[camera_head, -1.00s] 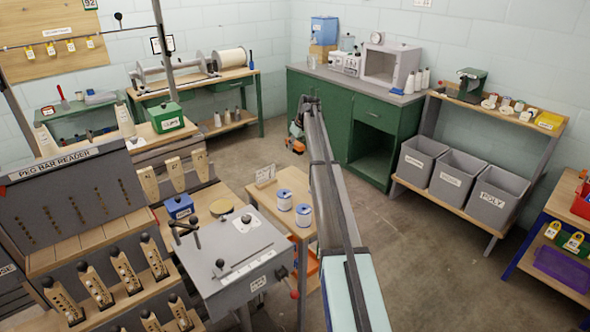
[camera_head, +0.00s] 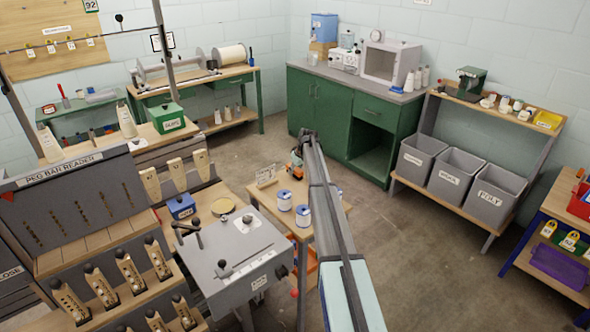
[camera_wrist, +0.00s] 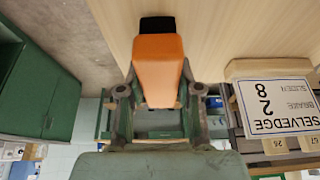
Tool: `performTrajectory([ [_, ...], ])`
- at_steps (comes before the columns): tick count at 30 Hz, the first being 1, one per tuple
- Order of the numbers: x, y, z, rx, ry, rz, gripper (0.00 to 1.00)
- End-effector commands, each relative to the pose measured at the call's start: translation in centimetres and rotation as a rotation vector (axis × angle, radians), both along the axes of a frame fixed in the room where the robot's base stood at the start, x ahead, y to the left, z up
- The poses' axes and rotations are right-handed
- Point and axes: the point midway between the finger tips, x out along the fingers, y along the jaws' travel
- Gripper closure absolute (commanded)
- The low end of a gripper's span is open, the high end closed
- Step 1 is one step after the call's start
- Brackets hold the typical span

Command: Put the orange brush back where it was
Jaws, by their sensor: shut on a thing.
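The orange brush (camera_wrist: 157,68) is between my gripper's fingers (camera_wrist: 157,92) in the wrist view, its black end (camera_wrist: 157,23) pointing away from the gripper. My gripper is shut on it. Pale wood of the small table lies behind the brush in that view. In the head view my gripper (camera_head: 296,161) is small and partly hidden by my arm, by the far edge of the small wooden table (camera_head: 268,195). I cannot tell the gap between brush and tabletop.
White-and-blue spools (camera_head: 284,200) stand on the small table. A label sign (camera_head: 265,176) stands at its left; it shows upside down in the wrist view (camera_wrist: 275,104). A grey machine with handles (camera_head: 240,260) is in front. Green cabinets (camera_head: 330,115) stand behind, with open floor between.

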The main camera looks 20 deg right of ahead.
Motion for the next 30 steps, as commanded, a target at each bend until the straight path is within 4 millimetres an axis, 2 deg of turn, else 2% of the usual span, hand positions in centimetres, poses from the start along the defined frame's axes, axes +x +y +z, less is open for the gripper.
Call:
performTrajectory([
  [10,0.0,0.0,-0.4,0.000,-0.001,0.000,1.00],
  [11,0.0,0.0,-0.3,0.000,-0.001,0.000,0.59],
  [12,0.0,0.0,-0.3,0.000,-0.001,0.000,0.45],
  [13,0.0,0.0,-0.3,0.000,-0.001,0.000,0.41],
  [23,0.0,0.0,0.0,0.000,-0.001,0.000,0.41],
  [26,-0.1,-0.1,0.4,0.000,-0.002,0.000,0.41],
  [30,-0.9,-0.3,2.1,-0.001,-0.003,-0.001,0.41],
])
